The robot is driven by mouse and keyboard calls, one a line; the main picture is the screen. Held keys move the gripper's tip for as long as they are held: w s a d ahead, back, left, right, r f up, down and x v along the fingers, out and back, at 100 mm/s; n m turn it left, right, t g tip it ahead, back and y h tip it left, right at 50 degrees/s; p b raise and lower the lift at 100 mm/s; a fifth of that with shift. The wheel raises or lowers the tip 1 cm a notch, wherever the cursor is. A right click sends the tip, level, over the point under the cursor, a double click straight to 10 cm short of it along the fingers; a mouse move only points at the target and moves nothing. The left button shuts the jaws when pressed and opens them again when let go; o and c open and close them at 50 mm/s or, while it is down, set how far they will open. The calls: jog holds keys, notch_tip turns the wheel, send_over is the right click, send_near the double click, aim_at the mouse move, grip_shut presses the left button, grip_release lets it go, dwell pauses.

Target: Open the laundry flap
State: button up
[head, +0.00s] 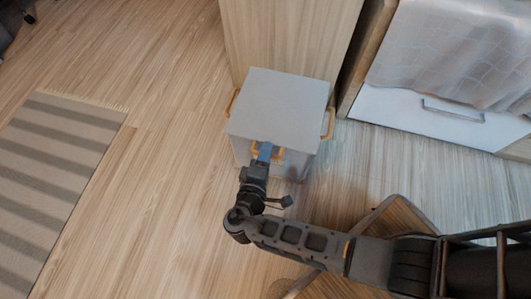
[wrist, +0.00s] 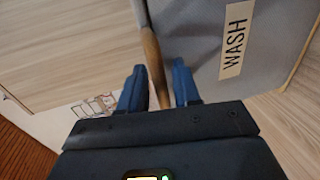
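The laundry box (head: 318,152) stands on the floor with its flat grey lid (head: 280,100) down. A tan handle (head: 279,153) shows on its near side, partly hidden by my gripper (head: 264,150). In the wrist view my gripper (wrist: 160,88) has its two blue fingers apart. A curved wooden handle (wrist: 152,60) passes between them, with small gaps visible, so it is not clearly gripped. A grey panel with a "WASH" label (wrist: 234,48) is to the right of the fingers.
More tan handles sit on the box's left (head: 232,101) and right (head: 329,123) sides. A wooden cabinet (head: 287,35) stands behind it. A white drawer (head: 430,112) under a draped blanket is at right. A striped rug (head: 50,180) lies at left, with bare floor between.

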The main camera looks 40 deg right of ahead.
grip_shut()
jog(key=shift+r, duration=0.1)
dwell(0.3)
jog(key=shift+r+p, duration=0.85)
jog(key=shift+p, duration=0.35)
jog(key=w+d+r+g+y+p, duration=0.3)
jog(key=d+r+p, duration=0.4)
jog(key=r+p, duration=0.5)
jog(key=w+d+r+g+y+p, duration=0.3)
jog(key=w+d+r+y+p, duration=0.3)
jog(key=r+p, duration=0.7)
jog(key=shift+w+d+r+g+p, duration=0.35)
jog(key=shift+w+d+p, duration=0.4)
jog(key=shift+p, duration=4.1)
jog(key=shift+f, duration=0.15)
